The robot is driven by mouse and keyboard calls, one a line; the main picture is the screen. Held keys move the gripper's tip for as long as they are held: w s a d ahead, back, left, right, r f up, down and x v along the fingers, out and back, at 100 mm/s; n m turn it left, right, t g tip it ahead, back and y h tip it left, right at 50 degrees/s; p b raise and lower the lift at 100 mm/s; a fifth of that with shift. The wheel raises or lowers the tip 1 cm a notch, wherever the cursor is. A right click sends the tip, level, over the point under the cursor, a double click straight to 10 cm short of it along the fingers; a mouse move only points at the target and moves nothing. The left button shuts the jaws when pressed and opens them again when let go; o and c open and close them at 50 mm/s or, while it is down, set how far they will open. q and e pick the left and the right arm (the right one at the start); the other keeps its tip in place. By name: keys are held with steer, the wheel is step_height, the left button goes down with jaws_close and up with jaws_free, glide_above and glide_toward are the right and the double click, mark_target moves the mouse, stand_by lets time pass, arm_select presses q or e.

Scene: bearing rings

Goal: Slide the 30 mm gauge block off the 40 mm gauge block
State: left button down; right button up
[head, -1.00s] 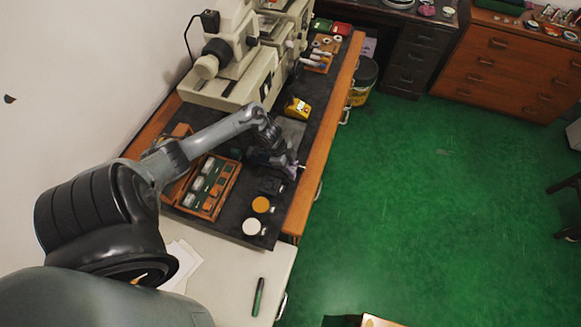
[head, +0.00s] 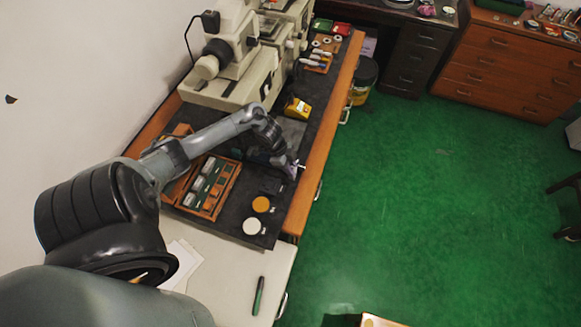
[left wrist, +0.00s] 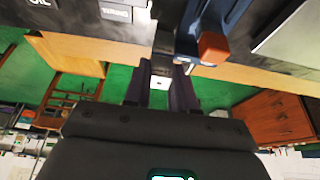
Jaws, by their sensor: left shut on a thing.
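My left gripper (head: 292,168) is low over the dark mat near the bench's front edge in the head view. In the left wrist view its two dark fingers (left wrist: 161,92) are shut on a small pale, shiny block (left wrist: 160,81), which appears to be a gauge block. I cannot tell whether it is the 30 mm or the 40 mm one. The fingers hide much of it, and the join between two blocks cannot be made out. My right gripper is not in view.
An open wooden case (head: 231,186) stands left of my gripper. An orange disc (head: 261,204) and a white disc (head: 252,226) lie nearer on the mat. A yellow device (head: 298,108) and a large beige machine (head: 230,88) stand behind. A blue thing with an orange-red end (left wrist: 213,47) is close by.

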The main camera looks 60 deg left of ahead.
arm_select(q)
steer(key=shift+f, duration=0.25)
stand_by(0.4)
steer(key=shift+w+a, duration=0.1)
stand_by(0.5)
steer(key=shift+a, duration=0.1)
stand_by(0.3)
steer(key=shift+w+a, duration=0.1)
steer(key=shift+w, duration=0.15)
stand_by(0.5)
steer(key=shift+a, duration=0.1)
stand_by(0.7)
steer(key=shift+w+a, duration=0.15)
steer(key=shift+w, duration=0.1)
stand_by(0.9)
steer(key=shift+r, duration=0.1)
steer(key=shift+r+p, duration=0.45)
steer(key=shift+r, duration=0.1)
steer(key=shift+w+a+r+p, duration=0.1)
steer(key=shift+r+p, duration=1.75)
steer(key=shift+r, duration=0.05)
